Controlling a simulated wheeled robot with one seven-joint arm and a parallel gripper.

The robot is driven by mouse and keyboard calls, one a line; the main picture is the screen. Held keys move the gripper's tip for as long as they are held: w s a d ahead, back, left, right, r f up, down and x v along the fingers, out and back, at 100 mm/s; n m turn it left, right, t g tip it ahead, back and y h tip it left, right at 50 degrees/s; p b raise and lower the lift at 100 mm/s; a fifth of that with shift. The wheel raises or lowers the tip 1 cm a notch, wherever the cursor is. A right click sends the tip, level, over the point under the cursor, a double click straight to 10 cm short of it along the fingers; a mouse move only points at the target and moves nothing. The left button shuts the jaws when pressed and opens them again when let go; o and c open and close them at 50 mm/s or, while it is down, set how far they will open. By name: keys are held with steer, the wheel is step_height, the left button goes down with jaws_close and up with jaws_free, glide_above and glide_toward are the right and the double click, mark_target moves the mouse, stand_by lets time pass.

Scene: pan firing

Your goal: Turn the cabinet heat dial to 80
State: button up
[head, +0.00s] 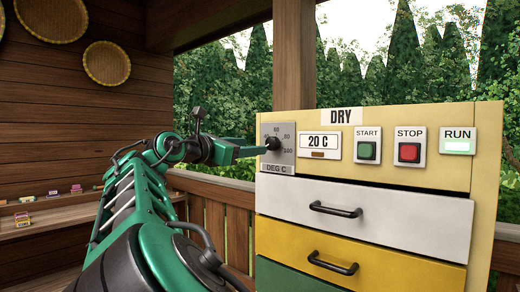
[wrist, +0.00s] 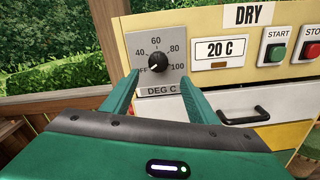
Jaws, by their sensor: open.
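The heat dial (wrist: 158,62) is a black knob on a grey plate (wrist: 140,45) marked OFF, 40, 60, 80, 100 and DEG C. Its white pointer mark points to the lower left, near OFF. In the head view the dial (head: 273,143) sits at the cabinet's upper left, partly behind my gripper tip. The display (wrist: 223,48) reads 20 C. My gripper (wrist: 156,92) is open, its two green fingers spread below and either side of the dial in the wrist view. In the head view my gripper (head: 262,150) reaches to the plate; I cannot tell whether it touches the knob.
The yellow cabinet (head: 490,150) is labelled DRY, with a green START button (head: 367,150), a red STOP button (head: 409,152) and a lit RUN lamp (head: 457,146). Below are a white drawer (head: 400,225) and a yellow drawer (head: 400,277) with protruding black handles. A wooden railing (head: 215,215) stands left.

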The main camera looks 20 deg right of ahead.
mark_target(269, 145)
steer(key=x, duration=1)
steer(key=shift+w, duration=0.45)
